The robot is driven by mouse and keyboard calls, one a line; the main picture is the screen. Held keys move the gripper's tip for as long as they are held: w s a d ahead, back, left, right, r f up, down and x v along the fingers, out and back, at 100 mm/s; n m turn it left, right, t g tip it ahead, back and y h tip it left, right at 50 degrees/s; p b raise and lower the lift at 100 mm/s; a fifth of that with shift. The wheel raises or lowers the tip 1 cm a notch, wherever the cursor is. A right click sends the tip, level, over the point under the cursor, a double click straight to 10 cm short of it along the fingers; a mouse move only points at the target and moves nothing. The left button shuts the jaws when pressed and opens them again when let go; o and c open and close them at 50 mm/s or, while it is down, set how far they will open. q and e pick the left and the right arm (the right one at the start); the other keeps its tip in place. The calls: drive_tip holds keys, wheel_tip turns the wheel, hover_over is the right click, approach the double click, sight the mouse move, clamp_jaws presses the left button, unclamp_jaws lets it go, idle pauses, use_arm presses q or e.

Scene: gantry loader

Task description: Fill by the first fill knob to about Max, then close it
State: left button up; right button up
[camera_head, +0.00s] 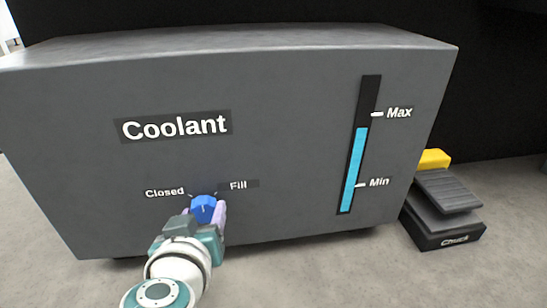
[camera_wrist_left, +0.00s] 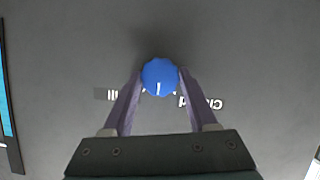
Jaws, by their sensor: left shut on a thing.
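The blue fill knob (camera_head: 203,209) is on the grey coolant tank's front (camera_head: 290,150), between the labels Closed (camera_head: 165,193) and Fill (camera_head: 238,185). My left gripper (camera_head: 205,212) is shut on it. In the left wrist view the knob (camera_wrist_left: 159,76) sits between my two purple fingertips. Its white pointer shows there, aimed between the two labels, which are partly hidden by my fingers. The gauge (camera_head: 353,170) has a cyan column whose top is a little below the Max mark (camera_head: 377,114) and well above Min (camera_head: 361,185). My right gripper is not in view.
A black pedal labelled Chuck (camera_head: 455,241), with a yellow part (camera_head: 434,159) behind it, stands on the floor right of the tank. The tank front around the knob is flat and clear. The grey floor is open in front.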

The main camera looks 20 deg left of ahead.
use_arm(q)
drive_tip(key=shift+c, duration=0.4)
drive_tip(key=shift+s+a+f+n+t+h, duration=0.1)
drive_tip(key=shift+n+t+h, duration=0.4)
drive_tip(key=shift+n, duration=0.4)
drive_tip(key=shift+n+t+h, duration=0.5)
drive_tip(key=shift+n+h, duration=0.2)
drive_tip(key=shift+n, duration=0.4)
drive_tip(key=shift+a+f+n+t+h, duration=0.1)
drive_tip(key=shift+n+t+h, duration=0.3)
drive_tip(key=shift+n, duration=0.8)
drive_tip(key=shift+s, duration=0.1)
drive_tip(key=o, duration=1.4)
